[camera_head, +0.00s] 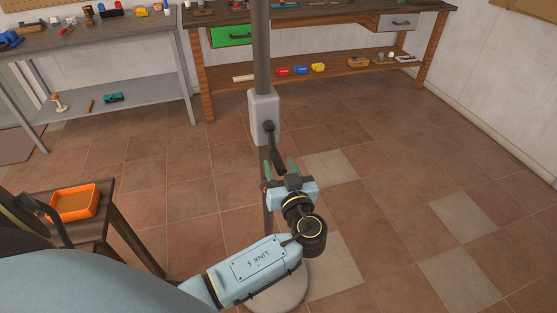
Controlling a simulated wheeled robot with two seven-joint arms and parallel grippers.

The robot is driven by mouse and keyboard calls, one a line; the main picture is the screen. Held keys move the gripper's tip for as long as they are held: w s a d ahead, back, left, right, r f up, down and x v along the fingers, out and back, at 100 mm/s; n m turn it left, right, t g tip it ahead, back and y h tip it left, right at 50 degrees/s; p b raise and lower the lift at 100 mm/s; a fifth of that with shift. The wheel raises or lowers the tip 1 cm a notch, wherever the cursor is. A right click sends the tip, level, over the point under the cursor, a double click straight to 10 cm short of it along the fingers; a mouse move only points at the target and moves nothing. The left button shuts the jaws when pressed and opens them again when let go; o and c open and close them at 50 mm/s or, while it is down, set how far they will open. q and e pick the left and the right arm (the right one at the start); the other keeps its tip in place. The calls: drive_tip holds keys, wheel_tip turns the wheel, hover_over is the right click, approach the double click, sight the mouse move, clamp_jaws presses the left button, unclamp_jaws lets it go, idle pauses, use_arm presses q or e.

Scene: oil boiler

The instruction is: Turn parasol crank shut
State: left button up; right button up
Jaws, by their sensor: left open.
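The parasol pole (261,45) stands upright in the middle of the view. A light grey crank box (263,108) is fixed on it, and a dark crank handle (274,148) hangs down from the box, slanting slightly right. My left gripper (281,170) is just below the box, with its greenish fingers pointing up at the handle's lower end. It is open, and the handle's end appears to lie between or just in front of the fingers; contact cannot be told. The parasol canopy is out of view. My right gripper is not in view.
A round pale parasol base (283,289) is partly hidden behind my left arm. A small dark table (96,233) with an orange tray (75,203) stands at the left. Workbenches (110,48) with tools line the back. The tiled floor (410,190) at the right is clear.

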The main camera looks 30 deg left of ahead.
use_arm(q)
drive_tip(key=shift+x, duration=1)
clamp_jaws()
